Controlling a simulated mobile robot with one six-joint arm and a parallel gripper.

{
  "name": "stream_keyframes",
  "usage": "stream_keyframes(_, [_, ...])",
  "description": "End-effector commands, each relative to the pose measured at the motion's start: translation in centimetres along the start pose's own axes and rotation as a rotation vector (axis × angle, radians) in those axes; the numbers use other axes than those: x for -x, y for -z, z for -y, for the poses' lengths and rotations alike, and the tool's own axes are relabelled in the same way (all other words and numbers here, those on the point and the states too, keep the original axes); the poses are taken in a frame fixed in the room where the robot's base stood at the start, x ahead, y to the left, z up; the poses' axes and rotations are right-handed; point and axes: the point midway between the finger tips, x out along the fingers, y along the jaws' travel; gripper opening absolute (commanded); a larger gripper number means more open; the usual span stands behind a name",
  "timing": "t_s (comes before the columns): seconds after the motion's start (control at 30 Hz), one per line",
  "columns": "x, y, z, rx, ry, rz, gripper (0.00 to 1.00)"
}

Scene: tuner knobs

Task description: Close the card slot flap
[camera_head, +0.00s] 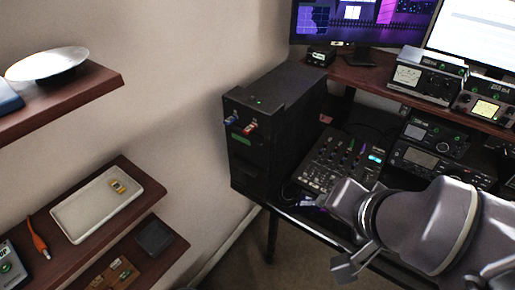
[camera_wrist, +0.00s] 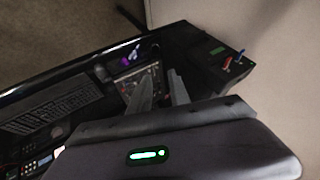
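A black tower case (camera_head: 262,120) stands at the left end of the desk. Its front carries a green-lit strip (camera_head: 241,139) and a blue and a red plug-like piece (camera_head: 250,126). A dark panel lies lower on this front; I cannot tell a card slot flap or its state there. The tower also shows in the wrist view (camera_wrist: 215,65) at upper right, with the red and blue pieces. My gripper (camera_wrist: 160,86) is apart from the tower, over the desk beside it. Its two fingers are spread, with nothing visible between them.
A mixer panel (camera_head: 343,160) with knobs lies right of the tower. Radio units (camera_head: 430,75) and monitors stand behind. A keyboard (camera_wrist: 55,105) lies on the desk. Wooden shelves at left hold a white tray (camera_head: 90,215) with a yellow card and a plate (camera_head: 47,64).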

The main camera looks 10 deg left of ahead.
Motion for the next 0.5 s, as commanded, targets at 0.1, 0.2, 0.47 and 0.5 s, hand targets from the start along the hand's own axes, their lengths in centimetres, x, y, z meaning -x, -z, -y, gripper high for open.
stream_keyframes(0.1, [-10.3, 1.8, 7.3, -0.026, 0.128, -0.089, 0.23])
stream_keyframes(0.2, [-19.0, 1.2, 11.5, -0.065, 0.143, -0.235, 0.23])
stream_keyframes(0.47, [-31.1, -10.8, 11.8, 0.230, -0.016, -0.753, 0.23])
stream_keyframes(0.5, [-31.3, -12.5, 11.6, 0.305, -0.026, -0.816, 0.23])
